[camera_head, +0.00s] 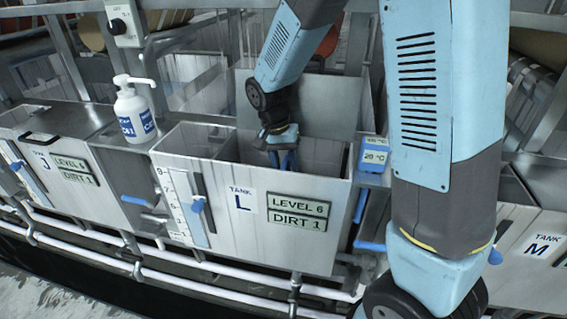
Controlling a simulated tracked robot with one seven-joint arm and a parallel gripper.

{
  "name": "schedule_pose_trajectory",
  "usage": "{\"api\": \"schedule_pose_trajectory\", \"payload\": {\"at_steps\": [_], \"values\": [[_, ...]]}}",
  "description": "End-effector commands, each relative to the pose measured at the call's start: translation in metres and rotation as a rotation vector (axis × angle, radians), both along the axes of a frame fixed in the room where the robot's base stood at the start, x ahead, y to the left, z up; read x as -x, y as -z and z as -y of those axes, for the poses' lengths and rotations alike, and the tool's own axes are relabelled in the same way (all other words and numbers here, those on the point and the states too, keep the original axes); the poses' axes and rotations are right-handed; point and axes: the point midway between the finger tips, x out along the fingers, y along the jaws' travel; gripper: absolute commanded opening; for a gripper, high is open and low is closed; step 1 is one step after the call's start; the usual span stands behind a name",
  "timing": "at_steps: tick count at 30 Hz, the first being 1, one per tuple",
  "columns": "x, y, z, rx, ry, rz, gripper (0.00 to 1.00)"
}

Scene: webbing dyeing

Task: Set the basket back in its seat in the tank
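Tank L (304,244) stands in the middle of the head view, open at the top, with grey walls and signs reading LEVEL 6 and DIRT 1. My gripper (284,158) points down inside the mouth of tank L, behind its front wall. The fingertips are partly hidden by the wall and small in view, so I cannot tell whether they are open or shut, or on anything. I cannot make out the basket or its seat; the front wall and my arm hide much of the tank's inside.
A white pump bottle (135,115) stands on the ledge left of tank L. Tank J (80,185) is at the left and tank M (540,270) at the right. A blue temperature display (375,153) sits at tank L's right edge. White pipes run along the front.

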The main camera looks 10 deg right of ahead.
Motion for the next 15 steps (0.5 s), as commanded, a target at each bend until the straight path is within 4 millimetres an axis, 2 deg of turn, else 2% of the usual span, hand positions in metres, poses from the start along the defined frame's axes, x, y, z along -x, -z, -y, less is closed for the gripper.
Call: {"api": "schedule_pose_trajectory", "payload": {"at_steps": [10,15], "values": [[0.0,-0.001,0.0,0.0,0.0,0.0,0.5],[-0.002,-0.017,-0.004,-0.001,0.0,0.003,0.5]]}}
